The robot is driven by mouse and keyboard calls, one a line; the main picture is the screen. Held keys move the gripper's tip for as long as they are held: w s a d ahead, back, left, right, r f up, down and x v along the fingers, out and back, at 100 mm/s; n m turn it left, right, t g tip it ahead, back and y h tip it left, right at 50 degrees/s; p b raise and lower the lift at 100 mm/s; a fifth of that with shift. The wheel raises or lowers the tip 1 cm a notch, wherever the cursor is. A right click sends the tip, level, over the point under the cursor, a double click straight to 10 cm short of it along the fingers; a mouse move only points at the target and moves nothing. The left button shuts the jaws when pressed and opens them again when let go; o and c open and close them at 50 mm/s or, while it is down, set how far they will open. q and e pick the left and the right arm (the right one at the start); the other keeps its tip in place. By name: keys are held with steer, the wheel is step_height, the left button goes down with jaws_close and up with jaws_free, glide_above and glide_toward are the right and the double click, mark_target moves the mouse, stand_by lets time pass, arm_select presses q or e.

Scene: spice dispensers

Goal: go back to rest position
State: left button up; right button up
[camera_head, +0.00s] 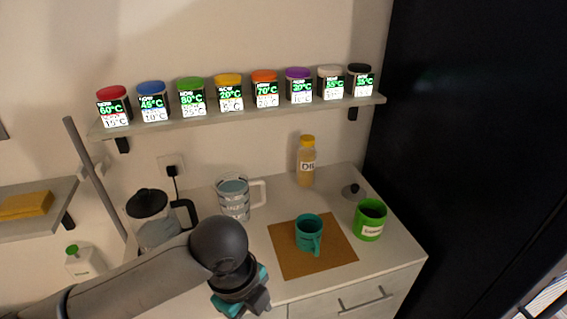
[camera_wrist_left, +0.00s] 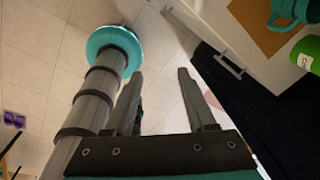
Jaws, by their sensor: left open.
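My left arm comes in from the left in the head view, in front of the counter. Its gripper (camera_head: 258,298) is at the counter's front edge and is partly hidden by the wrist. In the left wrist view the two fingers (camera_wrist_left: 160,85) are apart with nothing between them. They point over the floor beside the drawer front. My right gripper is in neither view.
Several spice dispensers (camera_head: 229,93) with coloured lids stand on a wall shelf (camera_head: 215,117).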

arm_select(q)
steer(key=s+d+f+n+t+h, duration=0.1)
steer(key=s+d+n+t+h, duration=0.15)
steer(key=n, duration=0.75)
steer(key=s+a+f+n+y, duration=0.2)
steer(key=s+a+f+n, duration=0.15)
steer(key=a+n, duration=0.35)
steer(key=s+a+f+n+y, duration=0.2)
steer(key=s+a+n, duration=0.3)
steer(key=a+n, duration=0.15)
step_height(320, 180, down, 28)
steer(key=s+b, duration=0.2)
steer(key=b, duration=0.4)
steer(key=s+a+f+g+b, duration=0.1)
steer(key=s+f+b, duration=0.1)
steer(key=s+f, duration=0.5)
steer(key=s+a+f+m+g+b, duration=0.1)
steer(key=s+a+f+b, duration=0.1)
steer(key=s+f, duration=0.5)
step_height(320, 180, down, 4)
steer(key=shift+s+r+b, duration=0.1)
steer(key=shift+s+b, duration=0.25)
steer(key=shift+s, duration=0.05)
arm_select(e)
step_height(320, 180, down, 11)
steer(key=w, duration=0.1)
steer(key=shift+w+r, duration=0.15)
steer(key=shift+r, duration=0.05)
